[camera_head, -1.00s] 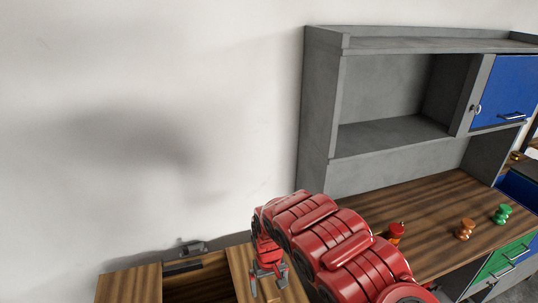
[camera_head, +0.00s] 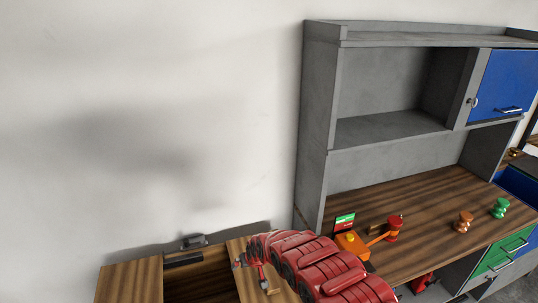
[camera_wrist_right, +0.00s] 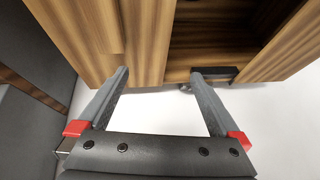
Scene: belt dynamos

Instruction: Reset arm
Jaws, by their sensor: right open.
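My right arm (camera_head: 325,268), red and segmented, reaches from the bottom of the head view toward the low wooden cabinet. My right gripper (camera_head: 262,280) is at its far end, small and partly hidden by the arm, over the cabinet's right part. In the right wrist view the two grey fingers of my right gripper (camera_wrist_right: 160,74) are spread apart with nothing between them. They point at the wooden cabinet (camera_wrist_right: 140,45) and its dark opening. My left gripper is not in view.
The wooden worktop (camera_head: 415,218) under a grey shelf unit (camera_head: 320,90) holds an orange device (camera_head: 351,243) with a small screen, a red piece (camera_head: 394,228), an orange-brown piece (camera_head: 463,221) and a green piece (camera_head: 499,208). A white wall stands at the left.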

